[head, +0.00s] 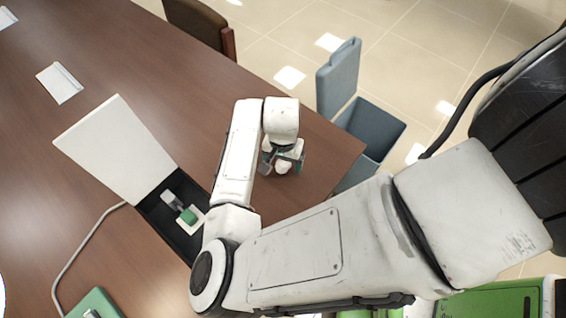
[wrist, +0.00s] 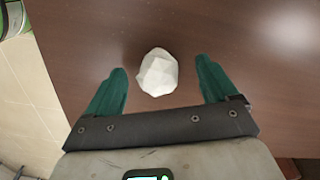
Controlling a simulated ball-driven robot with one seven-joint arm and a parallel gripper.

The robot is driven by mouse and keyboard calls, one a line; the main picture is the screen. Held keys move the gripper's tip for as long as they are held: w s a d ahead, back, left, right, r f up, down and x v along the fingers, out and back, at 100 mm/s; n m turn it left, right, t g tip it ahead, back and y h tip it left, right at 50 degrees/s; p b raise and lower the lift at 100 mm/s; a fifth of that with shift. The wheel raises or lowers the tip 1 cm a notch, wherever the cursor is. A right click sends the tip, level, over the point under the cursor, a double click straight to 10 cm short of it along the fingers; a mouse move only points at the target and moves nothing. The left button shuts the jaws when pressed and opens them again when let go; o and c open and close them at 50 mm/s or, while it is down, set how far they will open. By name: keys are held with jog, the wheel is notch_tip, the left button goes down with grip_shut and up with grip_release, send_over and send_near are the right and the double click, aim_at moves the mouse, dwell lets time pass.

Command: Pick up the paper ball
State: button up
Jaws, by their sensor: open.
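The paper ball (wrist: 158,73) is white and crumpled. It lies on the brown table (wrist: 250,50) in the wrist view, between and slightly beyond the two green fingertips of my gripper (wrist: 160,83). My gripper is open, with a clear gap on each side of the ball. In the head view, my gripper (head: 283,160) points down near the table's right corner. There the ball (head: 283,168) shows as a small white patch between the fingers, partly hidden by the gripper.
An open box with a white lid (head: 117,148) stands left of my arm, with a green and white item (head: 188,215) inside. A paper (head: 59,82) lies further left. A blue-grey chair (head: 340,75) and a brown chair (head: 200,25) stand beyond the table edge.

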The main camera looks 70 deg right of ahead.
jog(key=shift+f, duration=0.1)
jog(key=shift+c, duration=0.2)
jog(key=c, duration=1.1)
